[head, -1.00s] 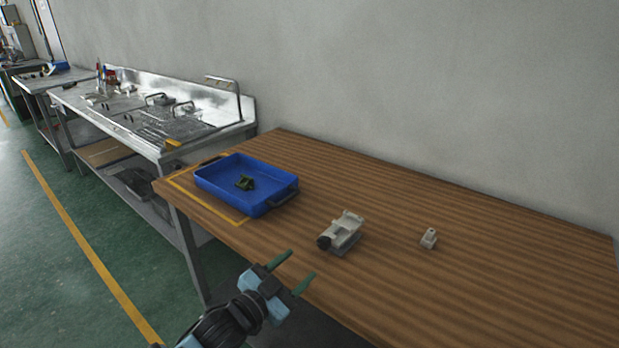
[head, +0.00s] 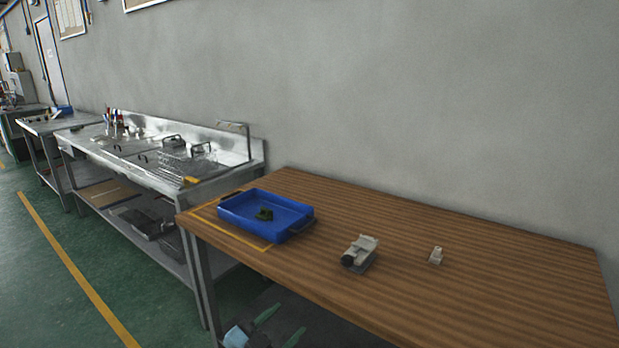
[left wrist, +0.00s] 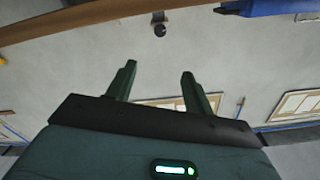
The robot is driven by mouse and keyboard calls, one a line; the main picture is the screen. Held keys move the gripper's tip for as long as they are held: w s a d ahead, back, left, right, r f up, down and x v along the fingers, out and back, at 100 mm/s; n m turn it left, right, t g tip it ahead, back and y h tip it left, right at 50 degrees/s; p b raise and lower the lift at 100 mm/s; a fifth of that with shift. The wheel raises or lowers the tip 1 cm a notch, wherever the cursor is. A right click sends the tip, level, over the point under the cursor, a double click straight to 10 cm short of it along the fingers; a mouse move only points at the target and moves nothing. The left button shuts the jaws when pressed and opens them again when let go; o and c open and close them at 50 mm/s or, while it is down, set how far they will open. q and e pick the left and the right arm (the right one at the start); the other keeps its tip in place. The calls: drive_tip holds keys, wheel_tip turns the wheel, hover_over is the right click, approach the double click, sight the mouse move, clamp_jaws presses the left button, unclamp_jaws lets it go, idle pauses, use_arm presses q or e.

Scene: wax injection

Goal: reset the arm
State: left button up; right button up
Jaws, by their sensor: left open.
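My left gripper (head: 279,325) shows at the bottom of the head view, in front of and below the wooden table's front edge. Its two green fingers are apart with nothing between them. In the left wrist view the fingers (left wrist: 158,82) are also spread and empty, with the grey wall behind them. My right gripper is not in view.
A wooden table (head: 480,270) carries a blue tray (head: 290,232) with a small dark green part (head: 264,214) in it, a grey-white device (head: 360,252) and a small pale part (head: 436,255). A metal workbench (head: 200,180) stands left. Green floor (head: 40,290) is clear.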

use_arm(q)
drive_tip(key=s+a+f+n+g+y+p, duration=0.1)
drive_tip(key=s+a+f, duration=0.4)
drive_tip(key=s, duration=0.8)
drive_tip(key=s+a+f+n+g+y+p, duration=0.2)
drive_tip(key=s+a+f+n+y, duration=0.3)
drive_tip(key=s, duration=0.9)
drive_tip(key=s+a+f+n+g+y+p, duration=0.2)
drive_tip(key=s+a+f, duration=0.3)
drive_tip(key=s+f, duration=0.5)
drive_tip(key=s+n, duration=0.1)
drive_tip(key=s, duration=0.3)
drive_tip(key=shift+n+g+y, duration=0.3)
drive_tip(key=shift+y, duration=0.1)
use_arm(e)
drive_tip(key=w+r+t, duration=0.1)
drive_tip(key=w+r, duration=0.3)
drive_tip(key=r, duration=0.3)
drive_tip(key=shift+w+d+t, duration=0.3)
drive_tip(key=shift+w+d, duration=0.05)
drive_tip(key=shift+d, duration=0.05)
